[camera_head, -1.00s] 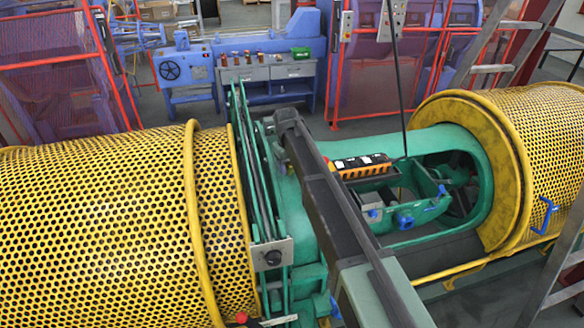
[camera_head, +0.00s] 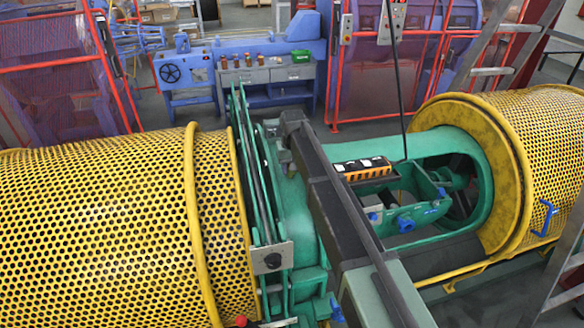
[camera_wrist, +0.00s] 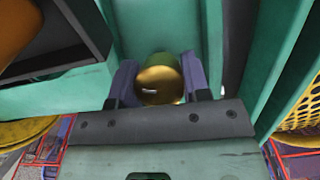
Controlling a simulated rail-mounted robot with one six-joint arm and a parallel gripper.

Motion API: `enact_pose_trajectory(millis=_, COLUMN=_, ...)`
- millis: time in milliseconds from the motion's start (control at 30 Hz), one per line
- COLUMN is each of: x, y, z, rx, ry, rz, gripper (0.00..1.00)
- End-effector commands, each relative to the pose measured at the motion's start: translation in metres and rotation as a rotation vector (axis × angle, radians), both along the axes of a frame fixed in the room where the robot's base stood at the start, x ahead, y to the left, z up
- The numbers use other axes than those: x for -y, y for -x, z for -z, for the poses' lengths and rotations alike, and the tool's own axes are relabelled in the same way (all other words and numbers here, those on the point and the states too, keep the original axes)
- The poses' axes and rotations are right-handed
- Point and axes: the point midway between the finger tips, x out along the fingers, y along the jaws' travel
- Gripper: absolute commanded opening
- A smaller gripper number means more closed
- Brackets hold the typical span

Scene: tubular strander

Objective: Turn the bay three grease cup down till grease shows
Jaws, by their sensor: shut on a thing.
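In the wrist view a rounded brass grease cup (camera_wrist: 160,80) sits between the two fingers of my gripper (camera_wrist: 159,84), in front of the green machine frame (camera_wrist: 160,25). The fingers are shut on the cup from both sides. The cup has a small pale mark on its face; I cannot tell whether that is grease or a reflection. In the head view my dark arm lies across the green frame (camera_head: 288,195), and the cup and fingertips are hidden there. No bay number is readable.
Yellow perforated guards stand at left (camera_head: 110,230) and right (camera_head: 545,130). An orange-and-black box (camera_head: 362,168) and blue fittings (camera_head: 405,223) lie right of my arm. A grey bench (camera_head: 267,78) with small bottles stands behind. In the wrist view green walls flank my gripper closely.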

Motion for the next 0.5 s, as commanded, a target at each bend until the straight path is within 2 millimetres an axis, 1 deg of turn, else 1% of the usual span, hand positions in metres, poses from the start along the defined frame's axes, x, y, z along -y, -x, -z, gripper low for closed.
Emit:
enact_pose_trajectory(millis=300, x=0.0006, y=0.0009, z=0.0007, rx=-0.036, ry=-0.105, rz=0.249, gripper=0.2)
enact_pose_trajectory(millis=500, x=0.0, y=0.001, z=0.0007, rx=-0.053, ry=-0.158, rz=0.373, gripper=0.2)
